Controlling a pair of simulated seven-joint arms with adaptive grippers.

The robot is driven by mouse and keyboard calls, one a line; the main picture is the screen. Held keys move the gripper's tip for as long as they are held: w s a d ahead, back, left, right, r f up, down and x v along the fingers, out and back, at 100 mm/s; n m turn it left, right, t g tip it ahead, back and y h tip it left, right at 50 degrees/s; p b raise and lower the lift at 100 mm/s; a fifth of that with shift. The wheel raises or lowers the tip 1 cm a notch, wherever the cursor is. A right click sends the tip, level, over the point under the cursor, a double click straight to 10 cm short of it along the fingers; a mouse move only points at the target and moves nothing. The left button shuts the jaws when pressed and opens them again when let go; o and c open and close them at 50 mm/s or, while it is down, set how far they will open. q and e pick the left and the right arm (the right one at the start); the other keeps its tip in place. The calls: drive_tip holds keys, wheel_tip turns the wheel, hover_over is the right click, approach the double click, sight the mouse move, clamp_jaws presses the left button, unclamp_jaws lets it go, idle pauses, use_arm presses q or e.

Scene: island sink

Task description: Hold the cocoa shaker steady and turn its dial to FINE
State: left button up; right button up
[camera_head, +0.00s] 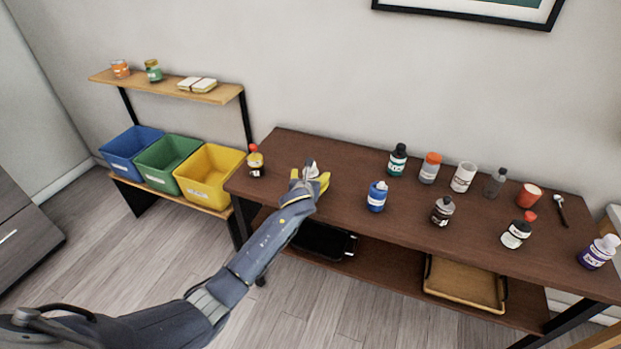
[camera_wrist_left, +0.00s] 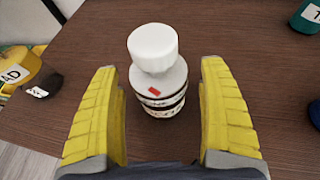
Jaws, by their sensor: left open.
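The cocoa shaker seems to be the white-topped container (camera_wrist_left: 153,49) standing upright on the brown table in the left wrist view. It has a red mark on its pale shoulder and dark and white bands below; I cannot read any dial setting. My left gripper (camera_wrist_left: 159,68) is open, with one yellow finger on each side of the shaker and visible gaps between. In the head view my left gripper (camera_head: 311,180) is at the table's left part and hides most of the shaker, whose pale top (camera_head: 310,165) shows. My right gripper is not in view.
Several more bottles and cups fill the right half of the table (camera_head: 335,200). Coloured bins, the yellow one (camera_head: 208,176) nearest, stand on the rack at left.

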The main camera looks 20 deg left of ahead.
use_arm(q)
drive_tip(key=shift+w, duration=0.1)
drive_tip(key=c, duration=1.3)
drive_tip(key=shift+c, duration=0.2)
idle(0.5)
